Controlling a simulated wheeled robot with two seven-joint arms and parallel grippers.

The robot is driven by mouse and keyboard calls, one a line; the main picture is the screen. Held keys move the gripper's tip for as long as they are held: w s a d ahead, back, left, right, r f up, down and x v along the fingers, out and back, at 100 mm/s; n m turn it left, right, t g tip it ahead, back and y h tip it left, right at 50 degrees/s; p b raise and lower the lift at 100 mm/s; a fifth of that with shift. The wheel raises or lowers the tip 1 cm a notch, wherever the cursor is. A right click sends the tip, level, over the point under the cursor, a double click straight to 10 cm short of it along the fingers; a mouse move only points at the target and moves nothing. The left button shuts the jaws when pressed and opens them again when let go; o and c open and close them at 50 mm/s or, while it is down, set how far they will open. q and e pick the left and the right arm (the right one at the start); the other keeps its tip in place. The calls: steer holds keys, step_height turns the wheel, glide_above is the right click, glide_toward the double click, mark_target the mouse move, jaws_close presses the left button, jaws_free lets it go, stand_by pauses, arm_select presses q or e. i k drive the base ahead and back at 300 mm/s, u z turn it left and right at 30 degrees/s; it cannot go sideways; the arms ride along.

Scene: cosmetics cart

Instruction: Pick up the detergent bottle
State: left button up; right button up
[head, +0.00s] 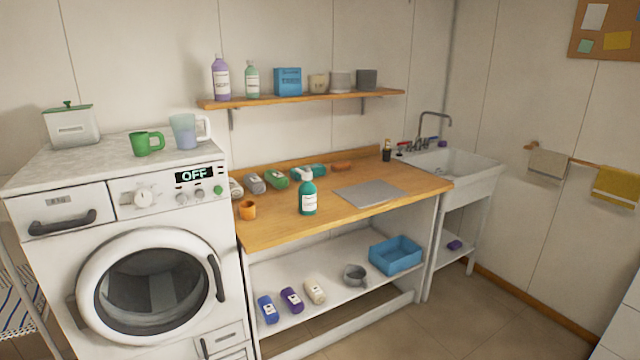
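A teal bottle (308,199) with a white top and a white label stands upright on the wooden counter (276,231), near its front edge. On the wall shelf, a purple bottle (221,80) and a smaller pale green bottle (252,79) stand upright at the left end. The labels are too small to read, so I cannot tell which bottle is the detergent. Neither of my grippers shows in the head view.
A washing machine (69,256) adjoins the counter on the left, a sink (478,172) on the right. A blue bin (396,255) sits below.

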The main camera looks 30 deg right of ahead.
mark_target(307, 191)
steer(key=u, duration=0.3)
steer(key=k, duration=0.25)
steer(key=z, duration=1.8)
steer(key=i, duration=2.6)
steer(key=u, duration=1.3)
steer(key=i, duration=0.25)
steer(key=u, duration=0.2)
